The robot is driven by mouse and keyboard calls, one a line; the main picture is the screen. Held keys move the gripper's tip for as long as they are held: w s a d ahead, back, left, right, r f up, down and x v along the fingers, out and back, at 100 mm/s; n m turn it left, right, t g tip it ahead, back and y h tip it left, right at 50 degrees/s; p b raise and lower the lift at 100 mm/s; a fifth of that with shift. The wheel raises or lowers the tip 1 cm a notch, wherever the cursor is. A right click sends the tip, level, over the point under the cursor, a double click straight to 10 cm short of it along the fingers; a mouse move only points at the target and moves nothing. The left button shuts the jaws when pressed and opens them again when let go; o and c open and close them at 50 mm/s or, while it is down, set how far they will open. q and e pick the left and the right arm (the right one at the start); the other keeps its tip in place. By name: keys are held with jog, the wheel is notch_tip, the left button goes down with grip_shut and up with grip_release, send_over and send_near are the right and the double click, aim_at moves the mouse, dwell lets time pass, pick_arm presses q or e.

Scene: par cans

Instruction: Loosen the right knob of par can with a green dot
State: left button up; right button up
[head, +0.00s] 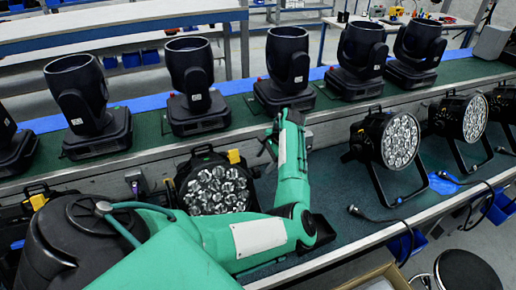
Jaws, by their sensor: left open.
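A black par can (213,190) with a round face of several lenses stands on the lower shelf, left of my raised left forearm and partly behind my arm. A yellow piece shows at its top right. My left gripper (267,146) is open, small and dark in the picture, just right of and above this par can's upper right side. I cannot tell whether it touches anything. Another par can (399,140) stands to the right of my arm, and one more (473,118) is farther right. I see no green dot on any of them. The knobs are too small to make out. My right gripper is not in view.
Several black moving-head lights (191,75) stand in a row on the upper green shelf (150,130) behind. Black cables (378,218) lie near the lower shelf's front edge. The lower shelf is bare between my forearm and the par can on the right.

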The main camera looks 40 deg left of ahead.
aim_at(259, 169)
pick_arm(q)
jog(key=p+x, duration=0.1)
jog(key=x, duration=0.4)
jog(key=shift+w+a, duration=0.1)
jog(key=shift+w, duration=0.1)
jog(key=shift+s+a+f, duration=0.1)
jog(key=shift+s+f, duration=0.05)
jog(key=shift+f, duration=0.15)
jog(key=shift+s+f, duration=0.1)
jog(key=shift+f, duration=0.1)
jog(key=shift+a+f, duration=0.1)
jog(key=shift+f, duration=0.1)
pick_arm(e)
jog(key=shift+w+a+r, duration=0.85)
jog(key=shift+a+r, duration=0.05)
pick_arm(q)
jog(key=shift+c, duration=0.2)
jog(key=c, duration=0.9)
jog(key=shift+c, duration=0.2)
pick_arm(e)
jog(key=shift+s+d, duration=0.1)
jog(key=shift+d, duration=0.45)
